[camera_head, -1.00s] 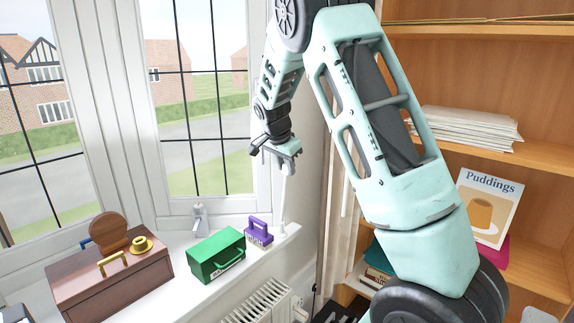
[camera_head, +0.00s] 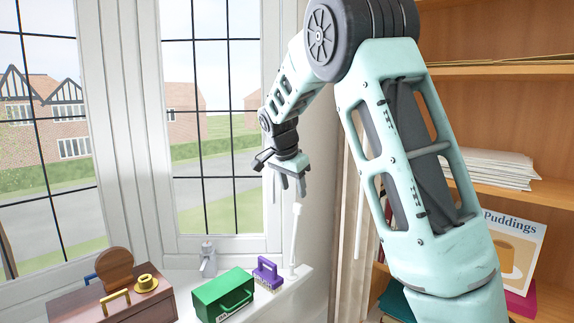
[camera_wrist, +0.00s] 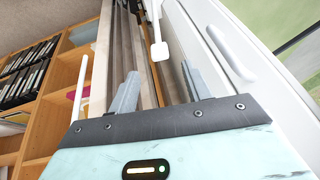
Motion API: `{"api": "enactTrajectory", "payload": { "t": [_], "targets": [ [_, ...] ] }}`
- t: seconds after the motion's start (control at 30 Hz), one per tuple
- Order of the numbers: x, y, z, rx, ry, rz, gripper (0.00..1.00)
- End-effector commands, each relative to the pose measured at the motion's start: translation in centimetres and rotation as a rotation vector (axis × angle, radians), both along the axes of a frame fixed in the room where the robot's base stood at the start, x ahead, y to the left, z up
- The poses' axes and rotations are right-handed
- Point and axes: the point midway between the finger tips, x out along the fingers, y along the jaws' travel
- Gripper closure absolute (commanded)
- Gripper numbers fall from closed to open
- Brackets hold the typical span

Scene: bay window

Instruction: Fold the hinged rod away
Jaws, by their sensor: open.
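The hinged rod (camera_head: 294,240) is thin and white with a thicker pale tip. In the head view it stands nearly upright, leaning slightly right, at the right end of the windowsill. My gripper (camera_head: 292,188) is just above its tip, fingers pointing down, open and apparently empty. In the wrist view a white rod with a blocky end (camera_wrist: 158,48), seemingly the same one, lies ahead and between the lines of the two grey fingers (camera_wrist: 160,85). I cannot tell how far it is from them.
A curtain (camera_head: 340,200) and bookshelf (camera_head: 490,130) stand right; the window is behind.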

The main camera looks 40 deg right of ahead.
Motion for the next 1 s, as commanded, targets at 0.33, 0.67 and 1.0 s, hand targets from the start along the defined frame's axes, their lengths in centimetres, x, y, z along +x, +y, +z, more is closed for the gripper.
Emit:
{"api": "enactTrajectory", "payload": {
  "t": [0.33, 0.67, 1.0],
  "targets": [
    [-1.0, 2.8, 6.8, -0.001, -0.004, 0.0, 0.51],
    [-1.4, 3.7, 9.1, 0.0, 0.001, -0.001, 0.51],
    [-1.8, 3.3, 8.9, 0.0, -0.011, 0.003, 0.87]
  ]
}}
